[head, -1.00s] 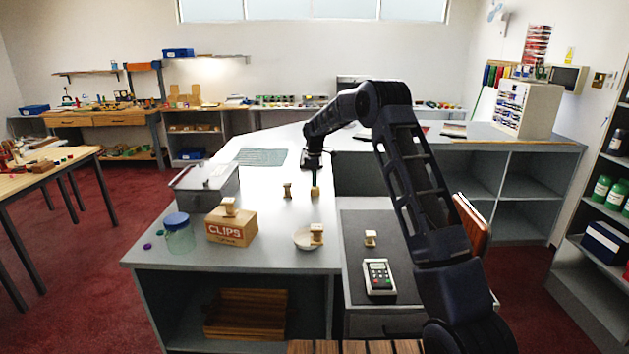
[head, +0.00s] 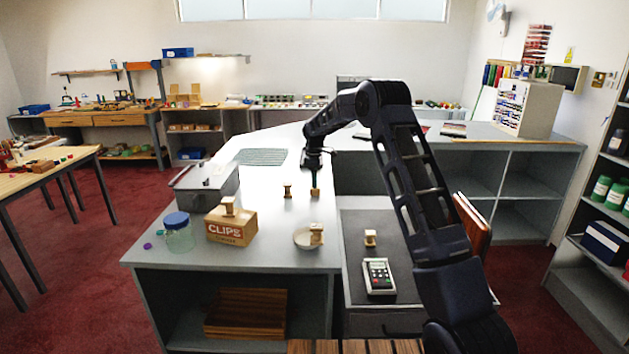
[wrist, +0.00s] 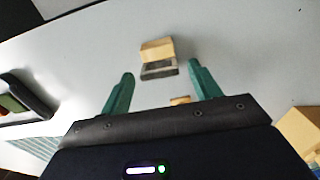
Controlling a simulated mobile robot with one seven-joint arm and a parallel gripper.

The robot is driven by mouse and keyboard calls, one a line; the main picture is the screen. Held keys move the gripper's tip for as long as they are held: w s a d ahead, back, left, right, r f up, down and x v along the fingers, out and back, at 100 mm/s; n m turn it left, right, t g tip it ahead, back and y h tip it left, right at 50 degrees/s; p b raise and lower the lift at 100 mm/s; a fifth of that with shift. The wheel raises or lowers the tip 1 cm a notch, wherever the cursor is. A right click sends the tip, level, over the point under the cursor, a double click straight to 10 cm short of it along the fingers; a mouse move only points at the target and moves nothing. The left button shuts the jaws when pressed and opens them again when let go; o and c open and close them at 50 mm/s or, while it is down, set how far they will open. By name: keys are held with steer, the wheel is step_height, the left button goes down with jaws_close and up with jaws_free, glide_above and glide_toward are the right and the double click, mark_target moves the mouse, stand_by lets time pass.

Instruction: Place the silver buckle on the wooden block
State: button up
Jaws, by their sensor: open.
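My gripper (wrist: 158,88) is open, its two teal fingers spread apart with nothing held between the tips. Just beyond the tips in the wrist view is a pale wooden block (wrist: 157,48) with a silver-grey frame-like piece, the buckle (wrist: 160,70), against it. I cannot tell whether the buckle lies on the block or beside it. In the head view my gripper (head: 316,180) points down right above this small wooden block (head: 315,194); the buckle is too small to make out there.
A similar wooden piece (head: 287,191) stands just left. A CLIPS box (head: 231,228), a blue-lidded jar (head: 179,236), a grey case (head: 205,187) and a white dish (head: 301,240) stand on the counter. A keypad device (head: 379,276) lies on the lower dark surface.

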step_height(320, 180, up, 12)
steer(key=s+d+r+m+t, duration=0.1)
steer(key=s+d+r+m, duration=0.2)
steer(key=s+d+r, duration=0.35)
steer(key=s+d+r+m+t, duration=0.1)
steer(key=s+d+r+m, duration=0.25)
steer(key=s+d, duration=0.55)
steer(key=s+d+r+m, duration=0.35)
steer(key=s+r, duration=0.25)
steer(key=s, duration=0.5)
steer(key=s+d+f+m+t, duration=0.1)
steer(key=s+d+f+m, duration=0.1)
steer(key=s, duration=0.8)
steer(key=s+d+f+m, duration=0.3)
steer(key=s+d, duration=0.2)
steer(key=s, duration=0.5)
steer(key=s+d+f+m+t, duration=0.1)
steer(key=s+d+f+m, duration=0.2)
steer(key=s, duration=0.7)
steer(key=shift+d+f+t, duration=0.25)
steer(key=shift+d+t, duration=0.05)
steer(key=shift+d, duration=0.1)
